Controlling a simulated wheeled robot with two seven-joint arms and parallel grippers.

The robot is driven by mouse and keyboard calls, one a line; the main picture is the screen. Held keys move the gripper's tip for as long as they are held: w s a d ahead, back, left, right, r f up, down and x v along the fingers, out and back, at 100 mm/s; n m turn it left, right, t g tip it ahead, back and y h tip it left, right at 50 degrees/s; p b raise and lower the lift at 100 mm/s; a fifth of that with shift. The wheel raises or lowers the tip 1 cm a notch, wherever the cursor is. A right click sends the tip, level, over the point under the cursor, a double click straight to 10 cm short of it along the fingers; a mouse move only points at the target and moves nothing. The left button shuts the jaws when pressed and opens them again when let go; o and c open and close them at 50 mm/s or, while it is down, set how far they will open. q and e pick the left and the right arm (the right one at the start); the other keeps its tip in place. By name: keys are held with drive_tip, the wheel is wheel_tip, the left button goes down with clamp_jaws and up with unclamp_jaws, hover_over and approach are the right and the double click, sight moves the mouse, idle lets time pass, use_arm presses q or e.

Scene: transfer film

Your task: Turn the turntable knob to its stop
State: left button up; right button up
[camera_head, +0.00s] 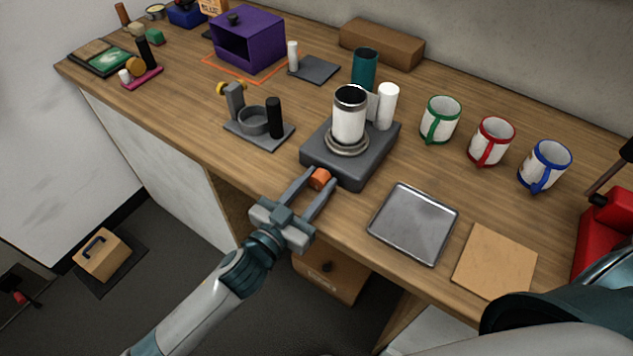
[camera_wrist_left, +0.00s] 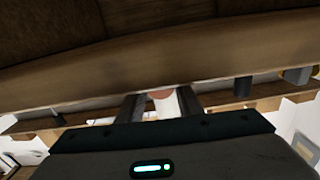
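The turntable is a dark grey block (camera_head: 339,164) at the counter's front edge in the head view. A steel ring on its top bears a white canister with a dark mouth (camera_head: 349,116). The orange knob (camera_head: 320,178) sticks out of its front face. My left gripper (camera_head: 322,176) reaches it from the front, one finger on each side, open with a narrow gap. In the left wrist view the knob (camera_wrist_left: 162,93) shows small between the fingertips (camera_wrist_left: 162,98); contact is not clear. My right gripper is not in view; part of my right arm fills the lower right corner.
A metal tray (camera_head: 413,226) and a cork square (camera_head: 494,263) lie right of the turntable. A white cylinder (camera_head: 387,106) and a teal cup (camera_head: 364,67) stand behind it. Three mugs (camera_head: 440,120) stand to the right. A grey stand with a black post (camera_head: 259,131) is to the left.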

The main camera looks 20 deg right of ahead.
use_arm(q)
drive_tip(key=shift+c, duration=0.4)
drive_tip(key=shift+r+m+p, duration=0.1)
drive_tip(key=shift+m+p, duration=0.2)
drive_tip(key=shift+p, duration=0.05)
drive_tip(key=shift+m+p, duration=0.4)
drive_tip(key=shift+m, duration=0.3)
drive_tip(key=o, duration=1)
drive_tip(key=shift+o, duration=0.2)
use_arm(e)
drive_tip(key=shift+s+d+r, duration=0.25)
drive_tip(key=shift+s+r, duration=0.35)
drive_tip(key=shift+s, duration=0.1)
use_arm(q)
drive_tip(key=shift+s, duration=0.1)
